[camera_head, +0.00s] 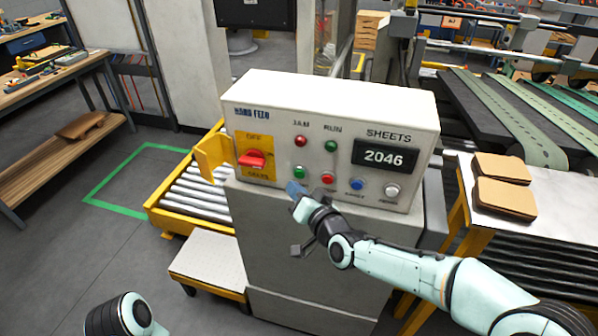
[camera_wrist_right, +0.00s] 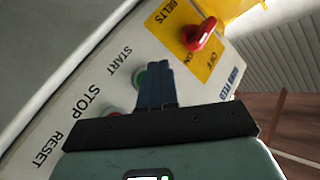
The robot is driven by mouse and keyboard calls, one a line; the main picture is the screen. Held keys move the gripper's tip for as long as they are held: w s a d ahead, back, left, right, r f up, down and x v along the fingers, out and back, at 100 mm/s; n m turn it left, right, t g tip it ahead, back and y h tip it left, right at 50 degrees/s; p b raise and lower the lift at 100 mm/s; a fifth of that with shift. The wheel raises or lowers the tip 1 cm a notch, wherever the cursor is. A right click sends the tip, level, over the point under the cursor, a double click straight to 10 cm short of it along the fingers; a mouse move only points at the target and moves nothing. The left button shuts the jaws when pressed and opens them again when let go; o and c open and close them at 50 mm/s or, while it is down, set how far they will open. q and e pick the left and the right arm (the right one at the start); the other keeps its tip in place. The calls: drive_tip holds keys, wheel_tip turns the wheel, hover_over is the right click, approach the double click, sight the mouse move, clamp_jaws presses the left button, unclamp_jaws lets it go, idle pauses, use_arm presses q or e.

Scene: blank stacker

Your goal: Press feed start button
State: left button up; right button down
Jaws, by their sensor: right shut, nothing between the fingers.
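The control box (camera_head: 290,105) carries a row of buttons on its front. The green start button (camera_head: 299,172) is leftmost; in the right wrist view it (camera_wrist_right: 139,79) shows beside the "START" label, partly hidden behind the fingers. My right gripper (camera_head: 292,187) is shut and empty, its fingertips just below the green button in the head view. In the right wrist view the shut fingers (camera_wrist_right: 153,68) overlap the button's right side; I cannot tell whether they touch it. My left gripper is out of view; only part of my left arm shows at the bottom left.
The red stop button (camera_head: 327,178) sits right of the green one, then a blue button (camera_head: 356,184) and a white button (camera_head: 392,190). A red rotary switch (camera_head: 252,160) on a yellow plate is to the left. The display (camera_head: 385,156) reads 2046.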

drive_tip(key=shift+w+d, duration=0.15)
drive_tip(key=shift+w, duration=0.3)
idle(1.8)
drive_tip(key=shift+w+d, duration=0.15)
drive_tip(key=shift+w, duration=0.25)
